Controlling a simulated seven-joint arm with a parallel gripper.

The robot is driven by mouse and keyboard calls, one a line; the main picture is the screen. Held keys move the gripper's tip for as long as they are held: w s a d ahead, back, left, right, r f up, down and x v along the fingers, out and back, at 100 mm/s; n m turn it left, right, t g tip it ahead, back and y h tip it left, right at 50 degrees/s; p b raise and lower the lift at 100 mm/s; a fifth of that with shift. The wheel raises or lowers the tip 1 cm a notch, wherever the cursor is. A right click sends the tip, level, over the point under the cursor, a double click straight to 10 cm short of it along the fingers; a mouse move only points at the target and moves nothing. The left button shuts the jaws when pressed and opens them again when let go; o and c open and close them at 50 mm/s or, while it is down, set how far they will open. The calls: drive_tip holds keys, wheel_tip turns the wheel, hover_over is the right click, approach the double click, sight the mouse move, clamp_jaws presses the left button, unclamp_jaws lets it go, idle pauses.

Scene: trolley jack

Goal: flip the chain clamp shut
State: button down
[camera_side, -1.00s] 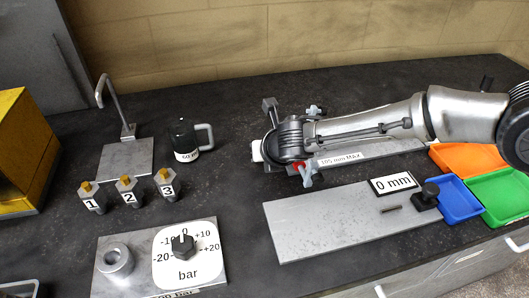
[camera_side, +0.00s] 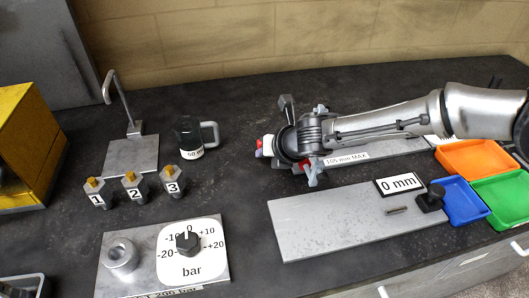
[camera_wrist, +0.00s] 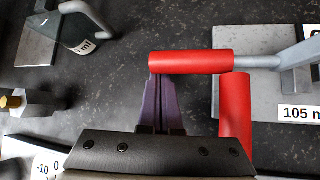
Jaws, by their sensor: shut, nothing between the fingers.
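The chain clamp is mostly hidden behind my arm in the side view. Its red handle (camera_side: 259,147) shows just left of my wrist. In the wrist view a red grip (camera_wrist: 190,62) lies across the picture on a grey metal bar, and a second red grip (camera_wrist: 235,105) runs downward at its right. My gripper (camera_wrist: 161,80) has its purple fingers together and empty. The fingertips are at the near edge of the crosswise red grip; I cannot tell whether they touch it. In the side view my fingers are hidden.
The clamp's plate carries a "105 mm MAX" label (camera_side: 347,158). A dark mug (camera_side: 187,137) stands to the left. A grey plate (camera_side: 335,222) with a "0 mm" sign (camera_side: 399,184) lies in front. Orange (camera_side: 470,158) and blue (camera_side: 458,203) trays are at right.

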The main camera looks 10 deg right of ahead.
drive_tip(key=shift+w+d+r+m+y, duration=0.1)
drive_tip(key=shift+r+m+y, duration=0.2)
drive_tip(key=shift+r+y, duration=0.35)
drive_tip(key=shift+d+r+m+y, duration=0.15)
drive_tip(key=shift+r+m+y, duration=0.35)
drive_tip(key=shift+r+y, duration=0.6)
drive_tip(key=d+r+m+t+y, duration=0.1)
drive_tip(key=d+r+y, duration=0.1)
drive_tip(key=d+r+m+t+y, duration=0.1)
drive_tip(key=d+r+m+y, duration=0.1)
drive_tip(key=r, duration=0.1)
drive_tip(key=d+r+m+t+y, duration=0.1)
drive_tip(key=d+r+y, duration=0.1)
drive_tip(key=d+r, duration=0.1)
drive_tip(key=shift+d+r+m+y, duration=0.1)
drive_tip(key=shift+m+y, duration=0.15)
drive_tip(key=shift+m, duration=0.05)
drive_tip(key=shift+d+r, duration=0.3)
drive_tip(key=shift+d, duration=0.35)
drive_tip(key=shift+d, duration=0.15)
drive_tip(key=f+v, duration=0.1)
drive_tip(key=v, duration=0.9)
